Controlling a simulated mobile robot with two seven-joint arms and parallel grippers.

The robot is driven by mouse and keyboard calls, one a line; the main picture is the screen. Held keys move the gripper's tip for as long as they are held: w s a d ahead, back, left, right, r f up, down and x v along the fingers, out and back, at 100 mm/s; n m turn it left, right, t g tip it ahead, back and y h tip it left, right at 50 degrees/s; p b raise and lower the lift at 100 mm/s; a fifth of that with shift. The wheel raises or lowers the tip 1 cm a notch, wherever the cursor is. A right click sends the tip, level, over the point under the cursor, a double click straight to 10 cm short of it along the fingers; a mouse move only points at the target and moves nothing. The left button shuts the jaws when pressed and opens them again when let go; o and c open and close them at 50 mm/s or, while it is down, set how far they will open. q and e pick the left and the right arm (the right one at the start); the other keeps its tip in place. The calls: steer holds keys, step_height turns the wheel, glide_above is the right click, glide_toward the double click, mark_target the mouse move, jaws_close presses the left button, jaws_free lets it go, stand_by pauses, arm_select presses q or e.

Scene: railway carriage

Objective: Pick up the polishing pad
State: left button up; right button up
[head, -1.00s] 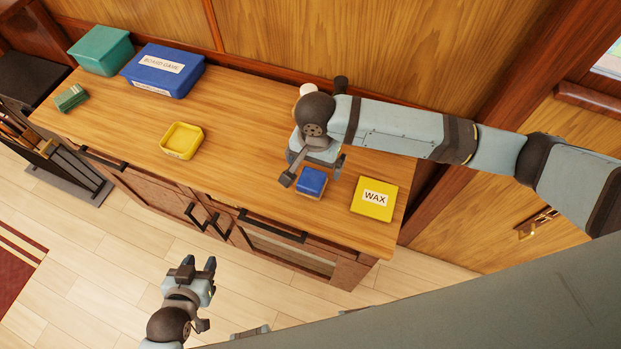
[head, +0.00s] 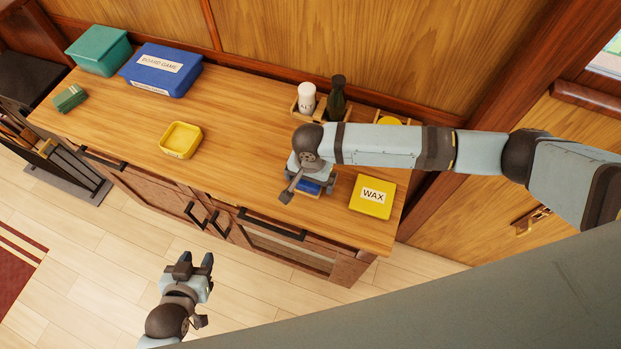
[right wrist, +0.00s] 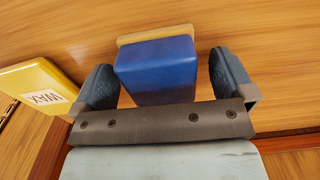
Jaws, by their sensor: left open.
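The polishing pad, taken to be the blue block with a tan layer, lies on the wooden counter near its front edge. In the head view the pad (head: 311,188) is mostly hidden under my right gripper (head: 308,190). In the right wrist view the pad (right wrist: 157,72) sits between the two fingers of my right gripper (right wrist: 165,85). The fingers are apart, with a visible gap on the right and a narrow one on the left. My left gripper (head: 195,262) is open and empty, in front of the counter over the floor.
A yellow wax box (head: 373,197) lies just right of the pad. Behind my right arm stand a white container (head: 306,96) and a dark bottle (head: 337,98) in a holder. An open yellow tin (head: 180,140) and a blue board game box (head: 162,70) are to the left. Counter between is clear.

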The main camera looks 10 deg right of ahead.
steer(key=c, duration=1.1)
steer(key=shift+o, duration=0.2)
steer(key=shift+r, duration=0.15)
step_height(320, 180, up, 20)
steer(key=shift+b, duration=0.4)
steer(key=o, duration=0.3)
steer(key=shift+c, duration=0.6)
